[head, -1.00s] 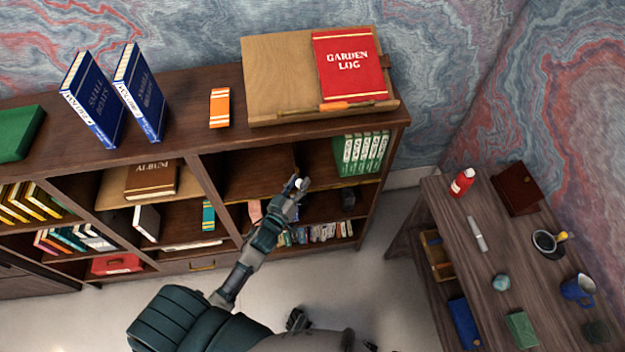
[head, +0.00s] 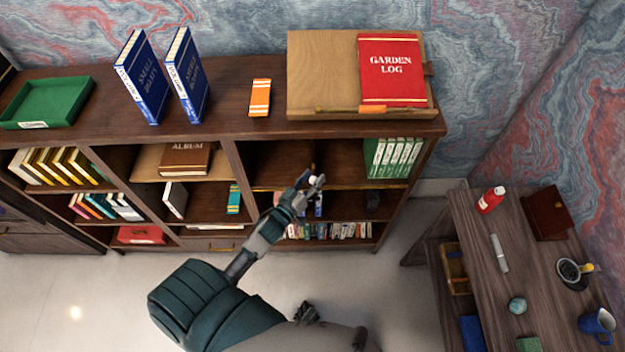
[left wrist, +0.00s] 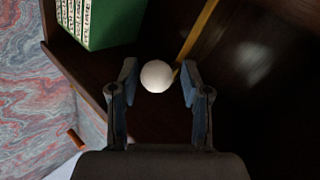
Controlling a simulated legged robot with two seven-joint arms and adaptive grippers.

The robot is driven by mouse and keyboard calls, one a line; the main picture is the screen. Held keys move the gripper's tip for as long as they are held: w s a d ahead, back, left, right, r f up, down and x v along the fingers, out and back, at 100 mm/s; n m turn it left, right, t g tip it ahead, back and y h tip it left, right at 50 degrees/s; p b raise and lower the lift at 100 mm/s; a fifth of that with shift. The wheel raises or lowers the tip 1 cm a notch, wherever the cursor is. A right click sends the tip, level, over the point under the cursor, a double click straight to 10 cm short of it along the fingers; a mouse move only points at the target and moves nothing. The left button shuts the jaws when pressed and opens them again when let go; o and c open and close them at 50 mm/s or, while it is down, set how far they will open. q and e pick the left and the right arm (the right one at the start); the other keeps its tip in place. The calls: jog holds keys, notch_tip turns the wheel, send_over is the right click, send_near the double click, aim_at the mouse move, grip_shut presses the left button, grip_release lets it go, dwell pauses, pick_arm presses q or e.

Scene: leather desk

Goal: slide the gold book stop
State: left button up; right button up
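My left gripper (head: 312,181) reaches to the front of the upper right shelf bay in the head view. A pale round knob (left wrist: 157,76) is between its fingertips in the left wrist view, with a gap on each side. The fingers are open around it. A thin gold strip (left wrist: 198,30) runs behind the knob. I take the knob and gold part to be the gold book stop, but its body is mostly hidden or dark. Green books (head: 392,158) stand at the right end of this bay. A dark part of mine, possibly my right gripper (head: 305,312), shows low; its fingers are unclear.
The bookcase top holds a wooden board with the red Garden Log (head: 391,70), an orange book (head: 259,97), two blue books (head: 143,77) and a green tray (head: 47,102). Small items (head: 330,231) fill the shelf below. A side desk (head: 485,265) stands at the right.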

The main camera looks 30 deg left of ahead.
pick_arm(q)
jog(key=shift+a+f, duration=0.1)
jog(key=shift+f, duration=0.05)
jog(key=s, duration=1.2)
jog(key=shift+a, duration=0.25)
